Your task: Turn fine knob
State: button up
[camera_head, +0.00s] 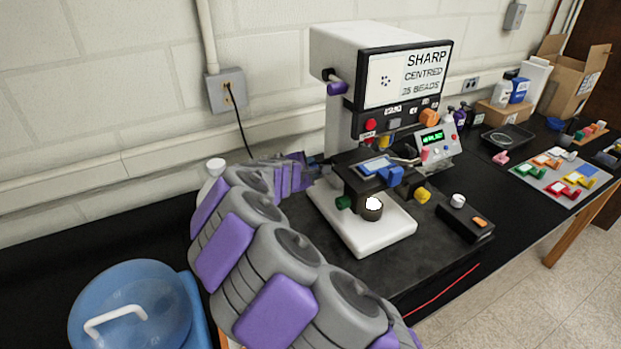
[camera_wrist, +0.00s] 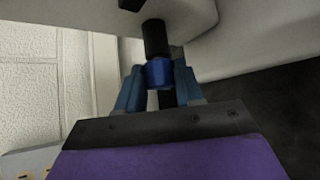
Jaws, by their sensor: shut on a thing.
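The microscope-like instrument (camera_head: 340,50) stands on the black bench, with a white base and a screen (camera_head: 405,77) reading "SHARP CENTRED 25 BEADS". In the wrist view, a blue knob (camera_wrist: 158,73) sits on the end of a black shaft (camera_wrist: 156,38) coming from a white body. My gripper (camera_wrist: 160,82) has its blue fingers on both sides of this knob and is shut on it. In the head view, my arm reaches to the instrument's left side, where my gripper (camera_head: 303,163) shows partly. The held knob is hidden there, and no label on it is visible.
A purple knob (camera_head: 337,88) sticks out higher on the instrument's left side. Green (camera_head: 343,202), blue (camera_head: 391,176) and yellow (camera_head: 422,195) knobs sit around the stage. A black control box (camera_head: 465,222) stands right of the base. A blue lidded container (camera_head: 130,310) is at front left.

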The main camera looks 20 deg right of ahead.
jog(key=shift+a+f+b, duration=0.1)
jog(key=shift+b, duration=0.35)
jog(key=o, duration=0.7)
jog(key=shift+c, duration=0.2)
jog(key=o, duration=0.4)
jog(key=shift+a, duration=0.2)
jog(key=shift+c, duration=0.2)
jog(key=p+v, duration=0.4)
jog(key=v, duration=1.3)
jog(key=shift+s+a+f, duration=0.2)
jog(key=shift+s+a, duration=0.05)
jog(key=shift+a, duration=0.05)
